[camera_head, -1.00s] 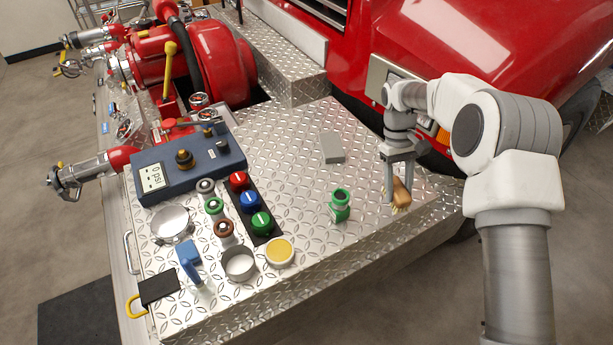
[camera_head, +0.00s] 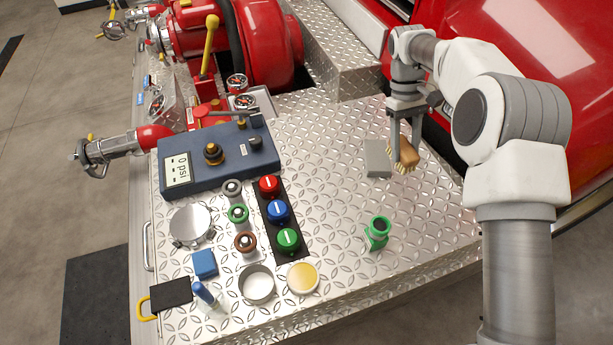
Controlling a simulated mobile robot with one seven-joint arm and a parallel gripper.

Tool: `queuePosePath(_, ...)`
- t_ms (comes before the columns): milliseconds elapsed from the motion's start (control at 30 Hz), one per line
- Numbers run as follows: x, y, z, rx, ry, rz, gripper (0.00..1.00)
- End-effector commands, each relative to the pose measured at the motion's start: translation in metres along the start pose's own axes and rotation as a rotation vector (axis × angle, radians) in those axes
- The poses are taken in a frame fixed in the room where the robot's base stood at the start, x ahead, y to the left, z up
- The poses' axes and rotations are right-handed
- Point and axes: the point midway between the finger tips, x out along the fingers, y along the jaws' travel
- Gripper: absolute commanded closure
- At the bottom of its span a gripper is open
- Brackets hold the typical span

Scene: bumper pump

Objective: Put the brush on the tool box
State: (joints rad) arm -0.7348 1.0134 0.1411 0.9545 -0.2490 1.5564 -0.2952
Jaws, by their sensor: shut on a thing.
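The brush (camera_head: 408,155) has a tan wooden body and pale bristles. My gripper (camera_head: 404,148) is shut on it and holds it bristles down, just above the diamond plate deck, by the right side of a small flat grey block (camera_head: 376,160). The gripper's fingers partly hide the brush and the block's right edge. No thing is plainly marked as the tool box. A blue-grey box (camera_head: 205,160) with a "0 psi" display and knobs stands at the left of the deck, well apart from the brush.
A green fitting (camera_head: 377,233) stands in front of the brush. Red, blue and green caps (camera_head: 278,211), several ringed knobs, a grey ring (camera_head: 257,284) and a yellow-topped tin (camera_head: 303,279) crowd the front left. The red pump (camera_head: 265,45) rises behind. The deck's middle is mostly clear.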

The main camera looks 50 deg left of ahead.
Motion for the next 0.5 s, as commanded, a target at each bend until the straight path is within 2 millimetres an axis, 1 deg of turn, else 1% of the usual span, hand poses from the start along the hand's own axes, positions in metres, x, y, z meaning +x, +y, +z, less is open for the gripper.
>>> queuePosePath(333,0.0,0.0,0.001,-0.001,0.0,0.0,1.0)
queuePosePath(433,0.006,0.003,0.005,0.001,-0.001,0.0,1.0)
queuePosePath(500,0.013,0.006,0.011,0.002,-0.002,0.0,1.0)
